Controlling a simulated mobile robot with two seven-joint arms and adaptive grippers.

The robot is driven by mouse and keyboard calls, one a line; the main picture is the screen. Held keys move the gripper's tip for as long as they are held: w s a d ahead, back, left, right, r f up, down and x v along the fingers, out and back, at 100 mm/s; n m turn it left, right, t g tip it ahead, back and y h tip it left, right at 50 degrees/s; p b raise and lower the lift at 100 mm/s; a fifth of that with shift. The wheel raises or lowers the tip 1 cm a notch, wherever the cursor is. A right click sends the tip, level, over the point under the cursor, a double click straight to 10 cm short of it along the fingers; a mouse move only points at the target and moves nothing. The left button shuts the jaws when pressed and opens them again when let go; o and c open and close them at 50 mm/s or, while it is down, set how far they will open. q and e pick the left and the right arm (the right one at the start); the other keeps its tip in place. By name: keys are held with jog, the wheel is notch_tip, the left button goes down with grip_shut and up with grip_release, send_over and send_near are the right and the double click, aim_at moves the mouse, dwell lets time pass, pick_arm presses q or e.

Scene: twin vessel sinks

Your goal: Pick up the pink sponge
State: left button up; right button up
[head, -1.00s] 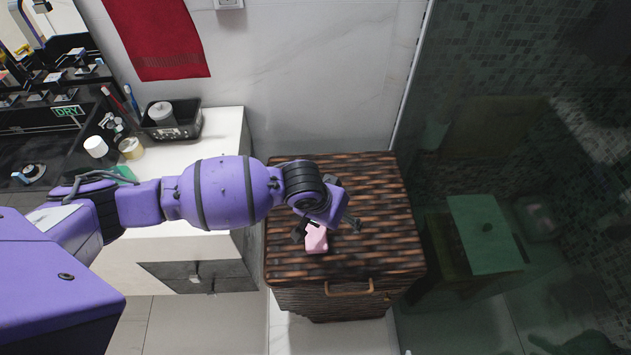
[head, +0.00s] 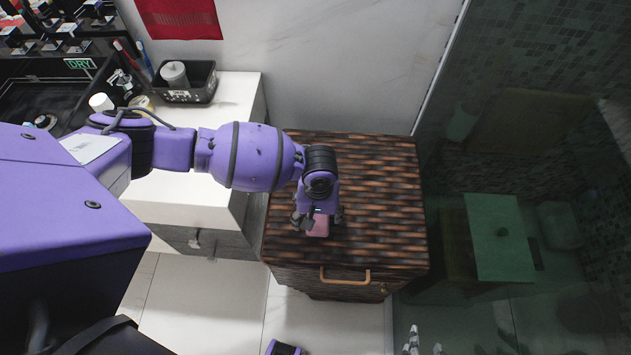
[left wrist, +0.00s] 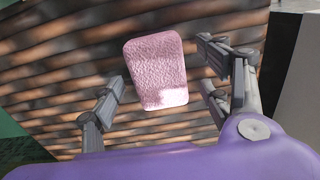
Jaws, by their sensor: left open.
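The pink sponge (head: 319,228) lies on the dark woven wicker lid (head: 385,190), near its front left part. My left gripper (head: 316,219) is open right above the sponge, with one finger on each side in the head view. The left wrist view shows the sponge (left wrist: 156,62) between and beyond the two spread fingers, with a gap to each. The sponge's back part is hidden by the gripper in the head view. My right gripper (head: 425,342) shows at the bottom edge, cut off by the frame, its fingers apart and nothing seen between them.
The wicker hamper has a front handle (head: 345,280). A white cabinet (head: 205,195) stands to its left, with a black basket (head: 185,90) on top. A glass panel (head: 530,180) runs along the right. The lid around the sponge is clear.

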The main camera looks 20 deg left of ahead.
pick_arm(q)
jog(key=shift+w+f, duration=0.15)
jog(key=shift+f, duration=0.35)
pick_arm(e)
jog(key=shift+w+r, duration=0.15)
jog(key=shift+w, duration=0.15)
